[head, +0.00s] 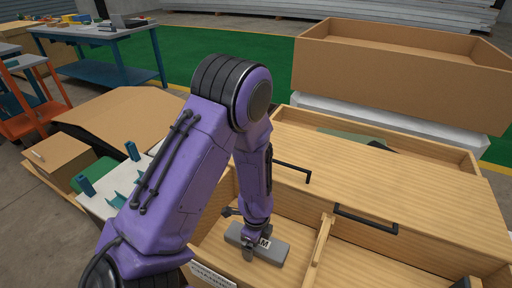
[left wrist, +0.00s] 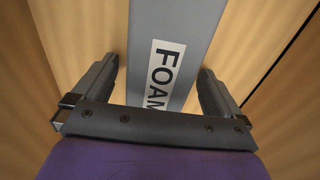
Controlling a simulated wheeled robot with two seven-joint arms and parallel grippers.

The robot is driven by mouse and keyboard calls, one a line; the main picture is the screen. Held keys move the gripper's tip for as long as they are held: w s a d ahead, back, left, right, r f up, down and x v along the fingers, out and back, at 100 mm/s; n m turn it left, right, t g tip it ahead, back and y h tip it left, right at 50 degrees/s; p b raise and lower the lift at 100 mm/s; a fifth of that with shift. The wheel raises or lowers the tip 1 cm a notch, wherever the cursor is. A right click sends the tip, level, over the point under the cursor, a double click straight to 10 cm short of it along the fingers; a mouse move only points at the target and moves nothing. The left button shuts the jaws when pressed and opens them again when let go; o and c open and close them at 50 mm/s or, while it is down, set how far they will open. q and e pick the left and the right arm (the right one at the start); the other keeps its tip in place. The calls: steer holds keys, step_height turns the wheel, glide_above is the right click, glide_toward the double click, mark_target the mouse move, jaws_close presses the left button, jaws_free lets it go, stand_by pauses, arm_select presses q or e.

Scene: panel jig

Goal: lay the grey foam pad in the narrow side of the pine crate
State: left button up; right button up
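The grey foam pad (head: 270,250), with a white "FOAM" label, lies in the left compartment of the pine crate (head: 324,222), left of the wooden divider (head: 321,240). It also shows in the left wrist view (left wrist: 178,28). My left gripper (head: 250,240) reaches down over the pad from above. In the left wrist view its fingers (left wrist: 160,75) stand on either side of the pad, with a visible gap at the left finger, so it looks open. I cannot tell whether the pad rests fully on the crate floor. My right gripper is not clearly in view.
Pine panels with black handles (head: 366,219) cover the crate's far part. A large cardboard box (head: 400,80) stands behind. A small dark part at the bottom right edge is unclear.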

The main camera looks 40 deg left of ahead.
arm_select(q)
step_height(320, 180, up, 12)
steer(key=p, duration=0.3)
steer(key=shift+r, duration=0.15)
